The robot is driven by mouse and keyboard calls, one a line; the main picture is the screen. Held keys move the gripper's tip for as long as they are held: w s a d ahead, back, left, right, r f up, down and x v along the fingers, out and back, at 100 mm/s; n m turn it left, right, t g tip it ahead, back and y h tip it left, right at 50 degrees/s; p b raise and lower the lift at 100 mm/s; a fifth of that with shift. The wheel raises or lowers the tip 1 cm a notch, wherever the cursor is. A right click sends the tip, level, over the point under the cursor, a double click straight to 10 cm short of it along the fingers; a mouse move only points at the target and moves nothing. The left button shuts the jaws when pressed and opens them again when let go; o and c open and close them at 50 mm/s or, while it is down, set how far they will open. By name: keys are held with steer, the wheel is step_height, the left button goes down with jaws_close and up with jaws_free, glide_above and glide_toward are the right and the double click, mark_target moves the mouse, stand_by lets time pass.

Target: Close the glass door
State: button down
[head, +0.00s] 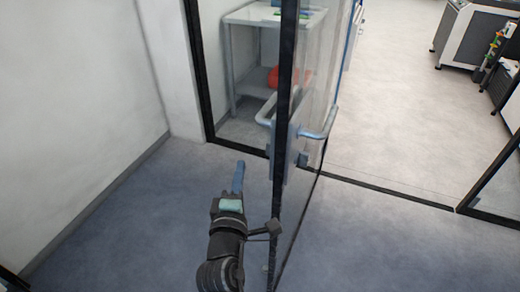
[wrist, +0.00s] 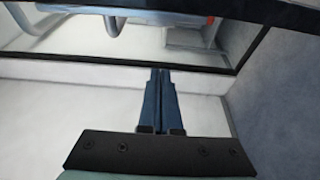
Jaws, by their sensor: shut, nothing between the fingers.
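The glass door (head: 310,135) stands open in the head view, swung toward me, with a dark frame edge and a metal handle (head: 318,131) on its right face. A second handle bar shows on its left side. My gripper (head: 239,165) is shut and empty, to the left of the door's edge and apart from the handle in the picture. In the wrist view my gripper (wrist: 160,72) points at a pale surface, with a dark frame bar just beyond the fingertips. A grey handle bar (wrist: 112,22) shows at the top left there.
The doorway has a dark floor track (head: 390,190) and opens to a lit room. A white shelf table (head: 245,50) with a red object (head: 285,78) stands behind the glass. A white wall (head: 80,100) is at left. Machines (head: 470,35) stand far right. Blue-grey floor around me is clear.

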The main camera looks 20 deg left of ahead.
steer(key=w+d+p, duration=0.2)
steer(key=w, duration=0.5)
stand_by(0.3)
